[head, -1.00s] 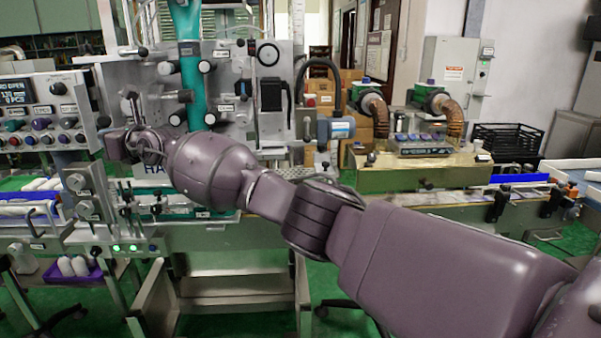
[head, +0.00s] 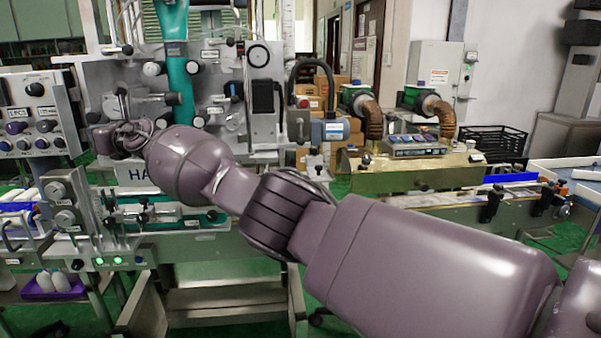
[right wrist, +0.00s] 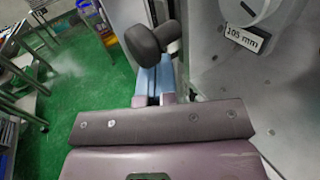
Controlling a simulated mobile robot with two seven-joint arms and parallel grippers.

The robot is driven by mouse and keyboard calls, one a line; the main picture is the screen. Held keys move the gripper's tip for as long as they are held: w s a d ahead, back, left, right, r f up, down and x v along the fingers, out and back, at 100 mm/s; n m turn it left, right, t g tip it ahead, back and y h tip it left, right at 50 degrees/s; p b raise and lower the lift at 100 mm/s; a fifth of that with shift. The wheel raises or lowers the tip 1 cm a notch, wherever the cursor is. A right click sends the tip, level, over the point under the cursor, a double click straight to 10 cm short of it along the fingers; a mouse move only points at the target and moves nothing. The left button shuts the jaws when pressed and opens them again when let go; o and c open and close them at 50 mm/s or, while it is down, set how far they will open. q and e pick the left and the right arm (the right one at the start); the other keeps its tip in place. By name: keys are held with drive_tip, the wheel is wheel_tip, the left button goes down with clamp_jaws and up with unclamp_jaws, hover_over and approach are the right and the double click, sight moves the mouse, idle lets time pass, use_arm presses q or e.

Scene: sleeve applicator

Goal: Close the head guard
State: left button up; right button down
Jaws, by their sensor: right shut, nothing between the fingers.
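The sleeve machine (head: 210,75) stands at the left in the head view, with a grey front plate, a teal vertical tube and several knobs. I cannot pick out the head guard with certainty. My right arm crosses the head view from the lower right, and my right gripper (head: 103,138) is at the machine's left side, partly hidden behind the wrist. In the right wrist view the right gripper (right wrist: 154,76) is shut and empty. A dark rounded handle (right wrist: 152,42) lies just beyond its fingertips; I cannot tell whether they touch. My left gripper is not in view.
A control panel (head: 38,122) with knobs stands left of my right gripper. A plate tagged "105 mm" (right wrist: 243,37) is close on the right in the wrist view. A brass-coloured unit (head: 400,178) stands to the right. Green floor shows left of the gripper in the wrist view.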

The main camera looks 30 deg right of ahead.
drive_tip(key=shift+w+d+f+m+t+h+b, duration=0.1)
drive_tip(key=shift+w+m+t+h+b, duration=0.15)
drive_tip(key=shift+w, duration=0.35)
drive_tip(key=shift+w+d+m+t+h+b, duration=0.15)
drive_tip(key=shift+w+h, duration=0.1)
drive_tip(key=shift+w, duration=0.35)
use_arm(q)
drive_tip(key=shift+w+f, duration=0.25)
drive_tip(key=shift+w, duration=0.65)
use_arm(e)
drive_tip(key=shift+w+d+r, duration=0.2)
drive_tip(key=shift+w, duration=0.2)
